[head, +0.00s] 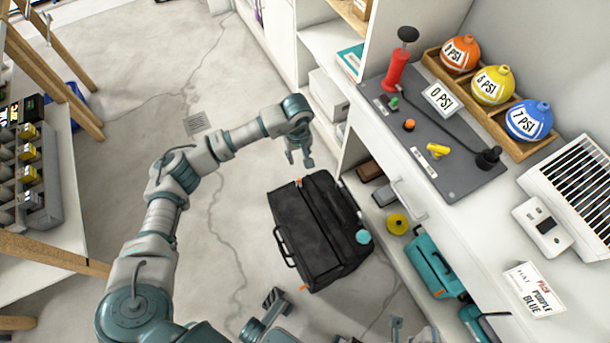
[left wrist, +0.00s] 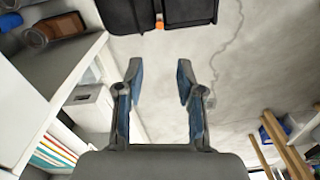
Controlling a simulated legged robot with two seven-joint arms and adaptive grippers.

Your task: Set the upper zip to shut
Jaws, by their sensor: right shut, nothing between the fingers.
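I cannot tell how far either zip is closed. My left gripper (head: 300,161) is open and empty, just beyond the far edge. In the left wrist view its fingers (left wrist: 159,75) are apart, and the case (left wrist: 190,10) and an orange tab (left wrist: 160,22) lie ahead of them. My right gripper (head: 397,329) is partly visible at the bottom edge, shut and empty.
A white shelf unit with a worktop (head: 470,220) stands close on the right; a teal toolbox (head: 437,264) and a yellow round object (head: 398,224) sit on its lower shelf. A rack (head: 35,185) stands at left. The floor left of the case is clear.

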